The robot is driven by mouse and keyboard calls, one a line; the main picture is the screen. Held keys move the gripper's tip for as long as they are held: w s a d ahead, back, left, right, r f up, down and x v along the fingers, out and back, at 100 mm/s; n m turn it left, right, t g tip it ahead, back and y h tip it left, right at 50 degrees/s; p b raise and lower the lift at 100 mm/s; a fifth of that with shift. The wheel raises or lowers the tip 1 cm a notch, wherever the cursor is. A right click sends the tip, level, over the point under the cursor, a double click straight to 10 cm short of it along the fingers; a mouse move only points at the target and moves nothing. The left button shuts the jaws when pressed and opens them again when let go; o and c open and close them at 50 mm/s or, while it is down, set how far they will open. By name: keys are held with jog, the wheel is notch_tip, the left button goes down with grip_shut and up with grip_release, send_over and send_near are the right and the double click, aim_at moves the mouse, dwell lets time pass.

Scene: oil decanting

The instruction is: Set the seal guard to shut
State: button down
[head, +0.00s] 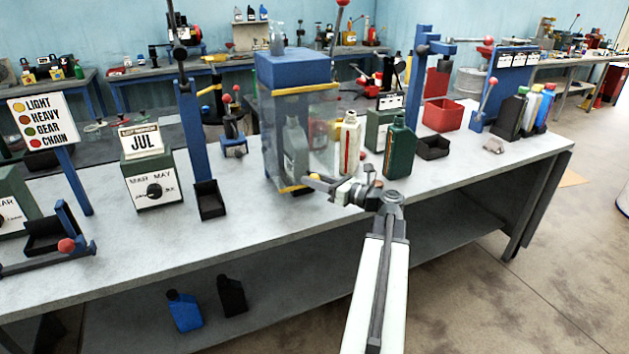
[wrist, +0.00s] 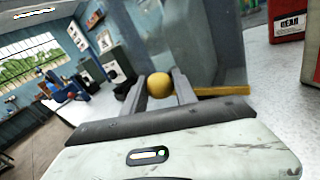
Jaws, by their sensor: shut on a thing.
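The seal guard (head: 322,115) is a clear panel with yellow edging under a blue housing (head: 292,68) in the middle of the bench. It also shows in the wrist view (wrist: 212,40) as a hazy panel with a yellow lower bar. A grey bottle (head: 296,150) shows through the panel. My gripper (head: 312,181) is at the guard's lower front. In the wrist view, its fingers (wrist: 159,88) are shut on a round yellow knob (wrist: 159,84). I cannot tell how far the guard is swung.
A cream bottle (head: 348,145) and a dark green bottle (head: 397,148) stand close right of the guard. A green calendar box (head: 152,180) and a blue post (head: 193,135) stand to its left. The bench front (head: 215,235) is mostly clear.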

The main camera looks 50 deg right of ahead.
aim_at(299, 185)
notch_tip(299, 185, down, 4)
jog(key=shift+r+b, duration=0.1)
jog(key=shift+b, duration=0.9)
jog(key=shift+s, duration=0.1)
jog(key=c, duration=1.3)
grip_release()
jog(key=v, duration=0.7)
jog(key=shift+s, duration=0.4)
